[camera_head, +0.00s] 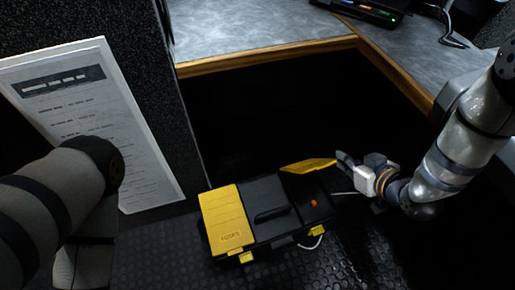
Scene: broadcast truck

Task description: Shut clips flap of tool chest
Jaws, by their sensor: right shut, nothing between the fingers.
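The tool chest (265,239) is black with yellow flaps and stands on the dark studded floor. Its left yellow flap (225,215) lies flat and shut, with small lettering. Its right yellow flap (308,165) stands raised along the far edge, over an open compartment (305,188) with a small orange item (313,203) inside. I take this raised one for the clips flap; no label on it is readable. My right gripper (346,160) is shut and empty, just right of the raised flap. Contact cannot be told. My left gripper is out of view.
A grey counter (260,30) with a wooden edge runs behind and to the right, with dark equipment (365,10) on it. A printed sheet (88,120) is on the dark panel at left. A pale loop (313,241) shows at the chest's front.

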